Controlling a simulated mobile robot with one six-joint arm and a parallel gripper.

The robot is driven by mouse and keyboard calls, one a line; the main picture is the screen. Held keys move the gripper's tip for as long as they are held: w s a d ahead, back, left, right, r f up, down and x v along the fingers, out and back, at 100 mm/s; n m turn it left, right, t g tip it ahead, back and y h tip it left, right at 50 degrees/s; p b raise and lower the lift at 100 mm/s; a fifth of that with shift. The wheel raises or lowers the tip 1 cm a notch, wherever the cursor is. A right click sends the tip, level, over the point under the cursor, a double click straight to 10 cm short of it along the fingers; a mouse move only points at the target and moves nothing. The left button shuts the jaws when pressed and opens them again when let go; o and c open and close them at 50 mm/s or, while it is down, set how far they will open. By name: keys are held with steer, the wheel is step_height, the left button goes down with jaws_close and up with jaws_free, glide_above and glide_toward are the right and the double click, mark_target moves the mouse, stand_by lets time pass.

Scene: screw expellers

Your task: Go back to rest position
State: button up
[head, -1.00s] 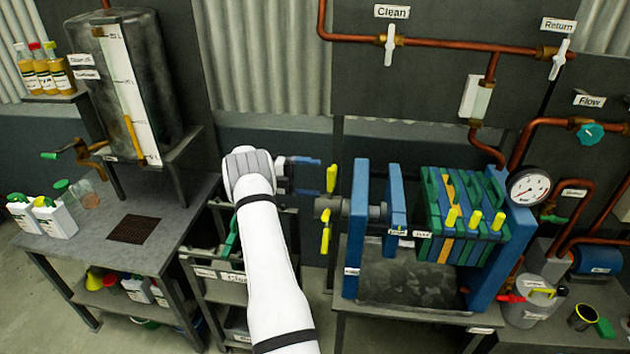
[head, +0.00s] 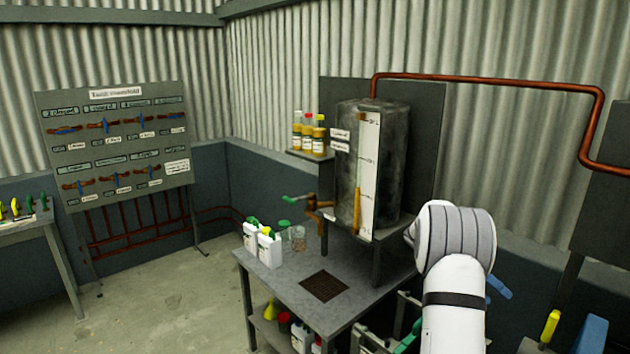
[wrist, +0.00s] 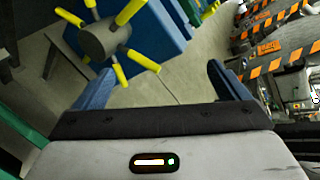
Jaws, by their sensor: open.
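My gripper (wrist: 158,85) shows in the wrist view with two blue fingers spread apart and nothing between them. In the head view my white arm stands at the lower right, and a blue finger shows beside its grey wrist joint; the rest of the gripper is mostly hidden behind the arm. In the wrist view a grey hub with yellow handles (wrist: 105,40) lies beyond the left finger, apart from it, in front of a blue press frame (wrist: 165,30).
A metal table (head: 285,265) with white bottles (head: 262,245) stands left of my arm. A tank (head: 375,165) with a gauge stands behind it. A valve board (head: 115,140) is at the far left. Orange-and-black striped machinery (wrist: 270,48) shows at right in the wrist view. The left floor is clear.

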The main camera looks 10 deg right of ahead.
steer(key=s+a+r+m+t+y, duration=0.1)
steer(key=s+a+r+m+t, duration=0.15)
steer(key=a, duration=0.45)
steer(key=s+a+r+m+t+y, duration=0.1)
steer(key=a+m+t, duration=0.15)
steer(key=a, duration=0.45)
steer(key=s+a+r+m+t+y, duration=0.1)
steer(key=s+a+r+m+t, duration=0.15)
steer(key=a, duration=0.35)
steer(key=s+a+f+m+t+y, duration=0.1)
steer(key=s+a+m+t+y, duration=0.1)
steer(key=s+a+m, duration=0.3)
steer(key=s+a+f+m+t+y+b, duration=0.1)
steer(key=s+a+m+t, duration=0.3)
steer(key=a, duration=0.9)
steer(key=shift+s+a+m+y, duration=0.35)
steer(key=shift+s+m+y, duration=0.55)
steer(key=shift+s+m, duration=0.25)
